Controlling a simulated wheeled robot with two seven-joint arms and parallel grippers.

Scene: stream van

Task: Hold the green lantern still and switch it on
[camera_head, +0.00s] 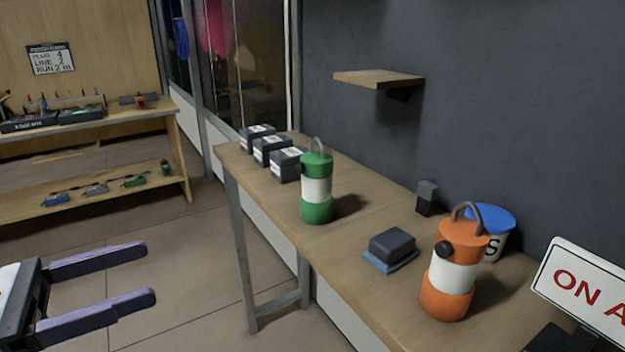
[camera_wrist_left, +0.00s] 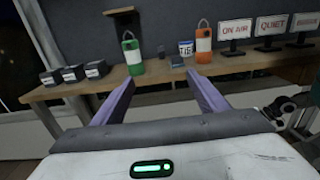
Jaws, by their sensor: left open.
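The green lantern (camera_head: 316,188) stands upright on the wooden table, with a white middle band, a grey handle on top and a dark knob on its upper left side. It also shows in the left wrist view (camera_wrist_left: 133,56), beyond my left fingers. My left gripper (camera_head: 151,273) is open and empty at the lower left, over the floor and well short of the table. In the left wrist view its two purple fingers (camera_wrist_left: 160,95) are spread apart below the table edge. My right gripper is not in view.
An orange lantern (camera_head: 455,270) stands nearer on the table (camera_head: 285,215). Three dark boxes (camera_head: 272,150) sit behind the green lantern. A dark block on a blue pad (camera_head: 390,255), a blue-lidded tub (camera_head: 492,222) and an ON AIR sign (camera_head: 585,288) are to the right. A shelf (camera_head: 380,78) juts above.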

